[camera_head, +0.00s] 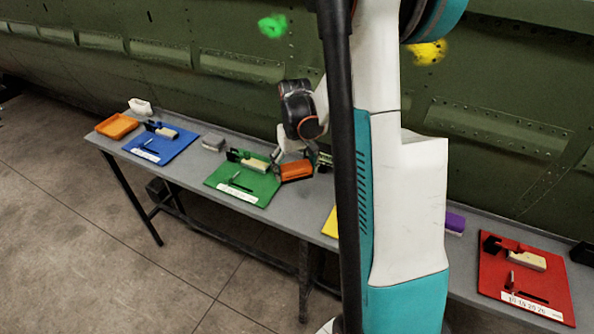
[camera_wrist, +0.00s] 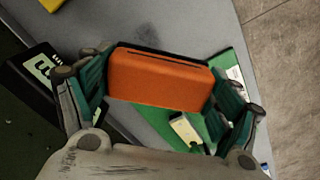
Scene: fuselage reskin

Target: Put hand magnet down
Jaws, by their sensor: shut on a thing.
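The hand magnet, an orange block with a dark slot (camera_wrist: 160,78), is between the two fingers of my gripper (camera_wrist: 158,92) in the wrist view. The fingers are shut on its two ends. In the head view the orange block (camera_head: 296,171) is held low over the table, just right of the green mat (camera_head: 232,193). I cannot tell whether it touches the table (camera_head: 190,172). My gripper (camera_head: 300,160) is partly hidden there by my own arm.
On the table lie a blue mat (camera_head: 166,154), a red mat (camera_head: 541,283) and a partly hidden yellow mat (camera_head: 331,223), with tools on the blue, green and red ones. An orange tray (camera_head: 118,126) is at the far left. The green fuselage wall (camera_head: 240,70) rises behind.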

